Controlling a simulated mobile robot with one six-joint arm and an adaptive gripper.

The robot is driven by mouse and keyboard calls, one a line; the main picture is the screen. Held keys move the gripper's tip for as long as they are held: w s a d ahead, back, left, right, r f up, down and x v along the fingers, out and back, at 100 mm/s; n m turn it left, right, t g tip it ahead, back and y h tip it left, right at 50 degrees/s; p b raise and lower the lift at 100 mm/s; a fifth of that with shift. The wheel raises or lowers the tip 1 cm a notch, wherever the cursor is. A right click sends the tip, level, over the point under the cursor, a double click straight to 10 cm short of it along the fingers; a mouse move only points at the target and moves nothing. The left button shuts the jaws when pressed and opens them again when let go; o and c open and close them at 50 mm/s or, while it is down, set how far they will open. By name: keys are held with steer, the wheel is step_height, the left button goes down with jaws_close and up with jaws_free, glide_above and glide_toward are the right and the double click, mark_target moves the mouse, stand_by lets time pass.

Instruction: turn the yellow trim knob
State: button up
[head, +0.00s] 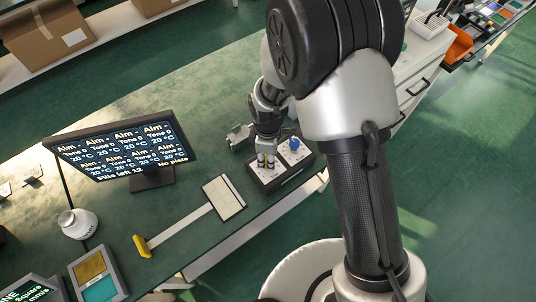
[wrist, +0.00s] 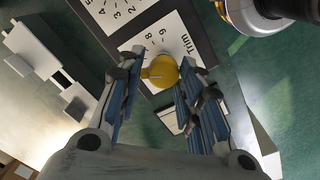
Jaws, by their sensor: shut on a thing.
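The yellow trim knob (wrist: 162,71) sits on a white dial plate marked "Trim" (wrist: 183,32) with numbers around it. My gripper (wrist: 160,76) is shut on the knob, one finger on each side of it in the wrist view. In the head view my gripper (head: 265,160) reaches down onto the left part of the dark control box (head: 285,181). The knob is mostly hidden between the fingers there. A blue knob (head: 294,143) stands on the box's right dial.
A monitor (head: 125,150) stands left of the box on the green bench. A white jar (head: 77,223) is at the left.

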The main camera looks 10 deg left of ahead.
steer(key=shift+s+d+f, duration=0.2)
steer(key=shift+s, duration=0.2)
steer(key=o, duration=0.9)
steer(key=shift+c, duration=0.2)
steer(key=shift+o, duration=0.3)
steer(key=shift+a+r, duration=0.1)
steer(key=shift+w, duration=0.1)
steer(key=shift+r, duration=0.1)
steer(key=shift+w+r, duration=0.1)
steer(key=shift+r, duration=0.2)
step_height(320, 180, up, 11)
steer(key=shift+r, duration=0.15)
